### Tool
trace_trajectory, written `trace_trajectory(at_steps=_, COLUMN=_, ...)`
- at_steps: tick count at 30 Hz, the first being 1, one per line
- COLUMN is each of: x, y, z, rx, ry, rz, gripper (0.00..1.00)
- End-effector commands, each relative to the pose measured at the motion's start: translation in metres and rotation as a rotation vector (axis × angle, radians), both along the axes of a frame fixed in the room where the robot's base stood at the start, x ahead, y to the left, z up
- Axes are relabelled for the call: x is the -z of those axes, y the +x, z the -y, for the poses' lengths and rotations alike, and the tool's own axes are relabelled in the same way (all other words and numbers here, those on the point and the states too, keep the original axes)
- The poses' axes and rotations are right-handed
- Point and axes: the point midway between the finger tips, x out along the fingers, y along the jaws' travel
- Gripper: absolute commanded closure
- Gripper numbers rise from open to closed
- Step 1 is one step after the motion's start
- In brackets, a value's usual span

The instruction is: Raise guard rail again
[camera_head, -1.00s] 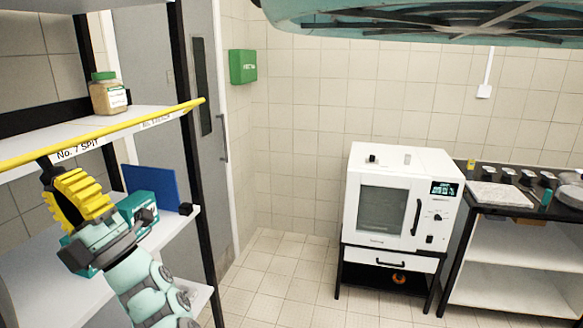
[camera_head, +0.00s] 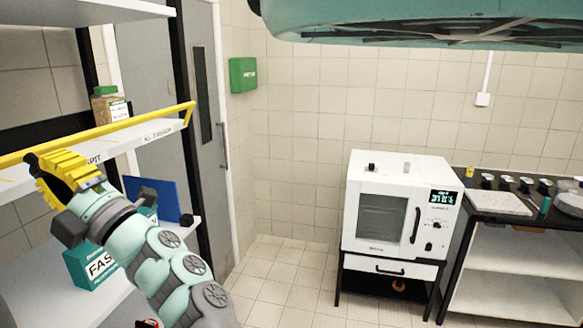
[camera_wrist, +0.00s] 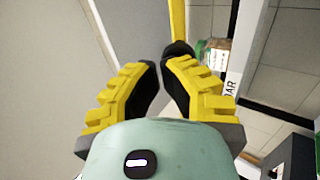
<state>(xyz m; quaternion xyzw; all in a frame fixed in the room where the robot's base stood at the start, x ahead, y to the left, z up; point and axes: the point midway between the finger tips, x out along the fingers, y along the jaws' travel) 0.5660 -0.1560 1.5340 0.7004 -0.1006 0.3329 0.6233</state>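The guard rail (camera_head: 140,118) is a yellow bar along the front of the middle shelf on the left. It stands a little above the shelf edge and crosses in front of the jar's base. My gripper (camera_head: 38,168), with yellow ribbed fingers, is at the underside of the rail, near its left visible part. In the wrist view the rail (camera_wrist: 177,20) runs away beyond the fingertips. The fingers (camera_wrist: 160,68) are close together at the tips, with nothing visible between them. A dark piece lies by the right fingertip; I cannot tell whether the fingers touch the rail.
A green-lidded jar (camera_head: 110,105) stands on the shelf (camera_head: 140,136) behind the rail. A teal box (camera_head: 88,268) and a blue panel (camera_head: 152,195) are on the lower shelf near my arm.

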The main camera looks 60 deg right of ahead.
Motion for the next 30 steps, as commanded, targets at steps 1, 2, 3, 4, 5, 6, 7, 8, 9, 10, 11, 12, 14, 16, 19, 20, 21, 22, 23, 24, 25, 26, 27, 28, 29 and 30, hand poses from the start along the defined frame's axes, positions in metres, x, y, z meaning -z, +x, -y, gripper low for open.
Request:
trace_trajectory(at_steps=1, x=-0.003, y=0.001, z=-0.001, rx=-0.002, ry=-0.006, rz=0.005, gripper=1.00)
trace_trajectory(at_steps=2, x=-0.005, y=0.003, z=-0.002, rx=0.000, ry=-0.006, rz=0.005, gripper=1.00)
trace_trajectory(at_steps=3, x=-0.008, y=0.004, z=-0.002, rx=0.002, ry=-0.005, rz=0.004, gripper=1.00)
trace_trajectory(at_steps=4, x=-0.009, y=0.006, z=-0.002, rx=0.001, ry=-0.004, rz=0.004, gripper=1.00)
trace_trajectory(at_steps=5, x=-0.012, y=0.007, z=-0.003, rx=0.000, ry=-0.005, rz=0.004, gripper=1.00)
trace_trajectory(at_steps=6, x=-0.014, y=0.009, z=-0.004, rx=-0.001, ry=-0.007, rz=0.006, gripper=1.00)
trace_trajectory(at_steps=7, x=-0.017, y=0.011, z=-0.005, rx=0.000, ry=-0.006, rz=0.005, gripper=1.00)
trace_trajectory(at_steps=8, x=-0.019, y=0.012, z=-0.005, rx=0.000, ry=-0.006, rz=0.005, gripper=1.00)
trace_trajectory(at_steps=9, x=-0.021, y=0.014, z=-0.006, rx=-0.001, ry=-0.007, rz=0.007, gripper=1.00)
trace_trajectory(at_steps=10, x=-0.023, y=0.015, z=-0.007, rx=-0.003, ry=-0.006, rz=0.007, gripper=1.00)
trace_trajectory(at_steps=11, x=-0.024, y=0.017, z=-0.008, rx=-0.003, ry=-0.006, rz=0.005, gripper=1.00)
trace_trajectory(at_steps=12, x=-0.026, y=0.019, z=-0.008, rx=-0.002, ry=-0.005, rz=0.005, gripper=1.00)
trace_trajectory(at_steps=14, x=-0.029, y=0.022, z=-0.009, rx=-0.001, ry=-0.003, rz=0.003, gripper=1.00)
trace_trajectory(at_steps=16, x=-0.032, y=0.024, z=-0.010, rx=0.001, ry=-0.005, rz=0.004, gripper=1.00)
trace_trajectory(at_steps=19, x=-0.035, y=0.027, z=-0.011, rx=-0.002, ry=-0.004, rz=0.004, gripper=1.00)
trace_trajectory(at_steps=20, x=-0.036, y=0.028, z=-0.011, rx=-0.003, ry=-0.004, rz=0.003, gripper=1.00)
trace_trajectory(at_steps=21, x=-0.037, y=0.029, z=-0.012, rx=-0.002, ry=-0.003, rz=0.003, gripper=1.00)
trace_trajectory(at_steps=22, x=-0.038, y=0.030, z=-0.012, rx=-0.002, ry=-0.003, rz=0.002, gripper=1.00)
trace_trajectory(at_steps=23, x=-0.038, y=0.031, z=-0.012, rx=-0.001, ry=-0.003, rz=0.002, gripper=1.00)
trace_trajectory(at_steps=24, x=-0.039, y=0.032, z=-0.012, rx=0.000, ry=-0.002, rz=0.002, gripper=1.00)
trace_trajectory(at_steps=25, x=-0.039, y=0.032, z=-0.012, rx=0.000, ry=-0.002, rz=0.002, gripper=1.00)
trace_trajectory(at_steps=26, x=-0.040, y=0.032, z=-0.013, rx=-0.001, ry=-0.002, rz=0.002, gripper=1.00)
trace_trajectory(at_steps=27, x=-0.040, y=0.033, z=-0.013, rx=0.000, ry=-0.001, rz=0.001, gripper=1.00)
trace_trajectory(at_steps=28, x=-0.040, y=0.033, z=-0.013, rx=0.000, ry=-0.001, rz=0.001, gripper=1.00)
trace_trajectory(at_steps=29, x=-0.041, y=0.033, z=-0.013, rx=0.000, ry=-0.001, rz=0.000, gripper=1.00)
trace_trajectory(at_steps=30, x=-0.041, y=0.033, z=-0.013, rx=0.000, ry=-0.002, rz=0.001, gripper=1.00)
